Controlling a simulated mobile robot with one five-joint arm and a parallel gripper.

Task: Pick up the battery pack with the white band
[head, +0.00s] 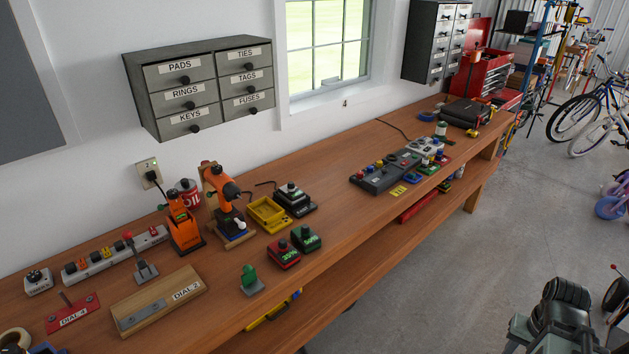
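Two small battery-like packs stand near the front edge of the workbench: a red and black one (284,254) and a dark green one (306,238) to its right. Both have green lettering, and I cannot make out a clear white band on either. Behind them a black charger-like unit (295,199) holds a dark block with a pale stripe on top; I cannot tell whether this is the white-banded pack. A yellow tray-like holder (267,214) stands to its left. My gripper is not in view.
The wooden bench (335,225) runs along the wall, with bare wood between the packs and a grey control panel (385,171). An orange drill (221,196), a green knob (250,279) and the DIAL 2 board (160,300) stand left. Open floor (455,265) lies right.

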